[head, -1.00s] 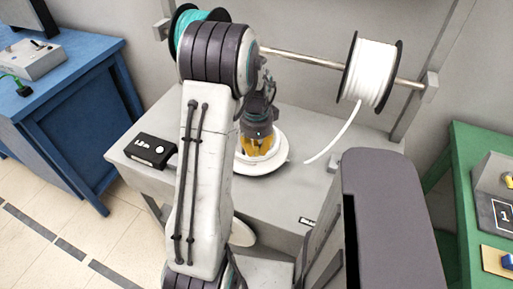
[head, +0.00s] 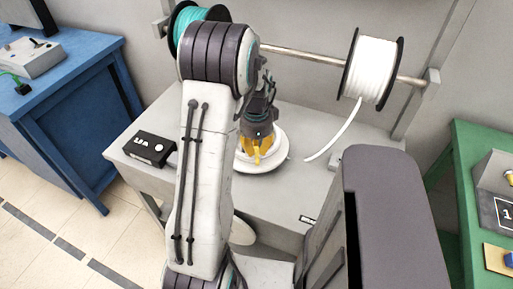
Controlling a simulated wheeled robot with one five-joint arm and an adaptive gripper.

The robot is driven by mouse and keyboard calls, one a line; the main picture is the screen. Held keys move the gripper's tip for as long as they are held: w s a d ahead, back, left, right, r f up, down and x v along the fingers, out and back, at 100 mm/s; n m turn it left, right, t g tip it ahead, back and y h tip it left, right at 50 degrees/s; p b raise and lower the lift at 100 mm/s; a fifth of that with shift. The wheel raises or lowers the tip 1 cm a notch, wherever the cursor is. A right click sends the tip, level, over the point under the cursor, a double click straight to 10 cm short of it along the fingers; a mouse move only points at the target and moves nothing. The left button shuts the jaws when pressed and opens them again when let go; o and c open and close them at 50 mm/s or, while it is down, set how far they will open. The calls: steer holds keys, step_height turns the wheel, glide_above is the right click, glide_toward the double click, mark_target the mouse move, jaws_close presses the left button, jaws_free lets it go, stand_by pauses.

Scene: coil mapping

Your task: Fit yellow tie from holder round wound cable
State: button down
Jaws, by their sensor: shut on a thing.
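The wound cable (head: 282,153) is a white ring on the round white winder (head: 268,171), on the grey bench in the middle of the head view. My gripper (head: 257,157) points down over the winder's centre, inside the ring as seen from here. Its lower end shows yellow-orange parts, close together and shut. The yellow tie cannot be told apart from these parts, and its fit to the cable is too small to see. My arm hides the left of the winder. I cannot make out the tie holder.
A white cable spool (head: 371,72) and a teal spool (head: 188,30) hang on a rod behind. A loose white cable end (head: 333,138) hangs down. A black box (head: 150,148) stands left on the grey bench (head: 290,198). A blue table (head: 75,95) is left, a green one (head: 465,160) right.

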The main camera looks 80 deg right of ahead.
steer(key=c, duration=1.2)
jaws_free()
steer(key=shift+c, duration=0.2)
step_height(320, 180, up, 12)
steer(key=shift+a, duration=0.15)
